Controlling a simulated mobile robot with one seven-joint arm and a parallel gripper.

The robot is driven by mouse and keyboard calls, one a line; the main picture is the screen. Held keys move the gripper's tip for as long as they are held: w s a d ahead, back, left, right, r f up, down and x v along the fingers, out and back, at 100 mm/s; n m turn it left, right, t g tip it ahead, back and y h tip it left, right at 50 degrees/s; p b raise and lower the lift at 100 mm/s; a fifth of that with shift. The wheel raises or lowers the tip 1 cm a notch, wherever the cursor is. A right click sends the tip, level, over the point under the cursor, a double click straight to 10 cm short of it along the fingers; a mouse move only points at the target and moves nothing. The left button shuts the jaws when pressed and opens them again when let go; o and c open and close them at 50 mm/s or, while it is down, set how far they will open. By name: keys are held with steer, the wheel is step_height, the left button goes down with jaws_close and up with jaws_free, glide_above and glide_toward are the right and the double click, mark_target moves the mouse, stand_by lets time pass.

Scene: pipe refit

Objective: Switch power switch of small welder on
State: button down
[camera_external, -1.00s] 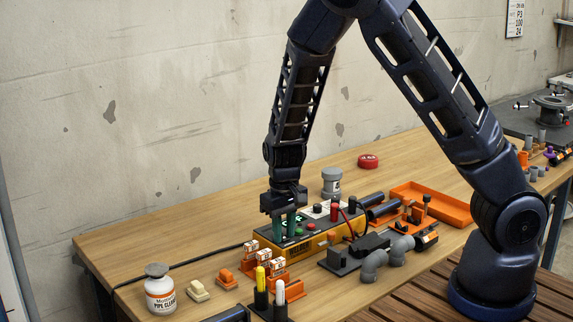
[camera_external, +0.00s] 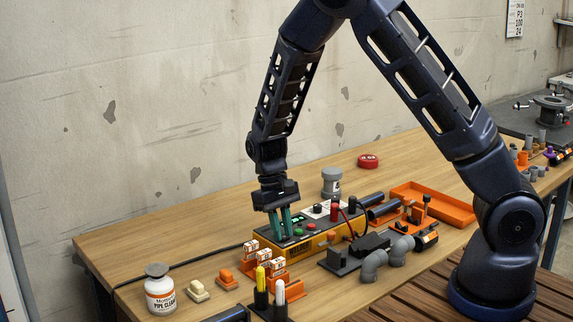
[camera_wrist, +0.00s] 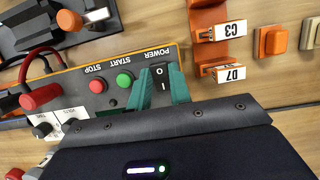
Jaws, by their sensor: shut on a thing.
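The small welder (camera_external: 318,244) is a yellow-orange box with a dark top panel on the bench. In the wrist view its panel (camera_wrist: 70,92) carries a green START button (camera_wrist: 124,79), a red STOP button (camera_wrist: 97,86) and the black power switch (camera_wrist: 160,73), marked O and I under the POWER label. My gripper (camera_external: 282,234) is down at the left end of the welder, its hand tilted. In the wrist view its two teal fingers (camera_wrist: 161,84) stand on either side of the power switch and are shut on it. I cannot tell which side of the switch is pressed.
Orange holders with white C3 (camera_wrist: 226,31) and D7 (camera_wrist: 231,73) labels stand close beside the welder. An orange tray (camera_external: 460,213) lies to the right. The bench at back left is clear.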

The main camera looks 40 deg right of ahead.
stand_by(0.3)
steer(key=c, duration=1.3)
jaws_free()
steer(key=v, duration=1)
steer(key=shift+w+r, duration=0.15)
steer(key=shift+r, duration=0.2)
